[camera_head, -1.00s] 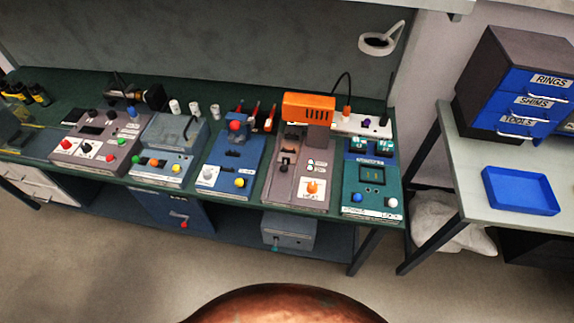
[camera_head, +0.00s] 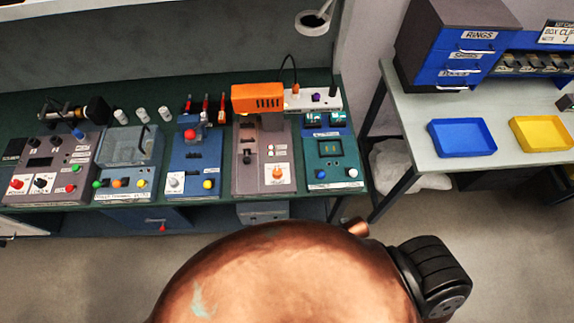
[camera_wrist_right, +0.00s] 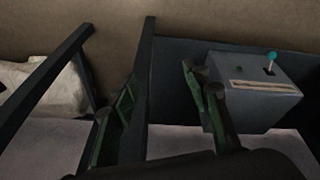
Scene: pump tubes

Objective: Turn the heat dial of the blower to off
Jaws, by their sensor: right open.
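The blower (camera_head: 257,97) is an orange unit on a grey stand on the workbench, seen in the head view. Its grey base carries an orange dial (camera_head: 277,173) near the front edge, with a white label behind it. The dial's exact setting is too small to read. My right gripper (camera_wrist_right: 160,103) shows in the right wrist view with its two green-padded fingers apart and nothing between them. It is near the bench's legs and lower shelf, away from the dial. My left gripper is not in view.
Other control panels flank the blower: a blue one (camera_head: 196,155) on the left and a teal one (camera_head: 332,155) on the right. A side table holds a blue tray (camera_head: 462,137) and a yellow tray (camera_head: 541,133). A grey box (camera_wrist_right: 255,85) sits under the bench.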

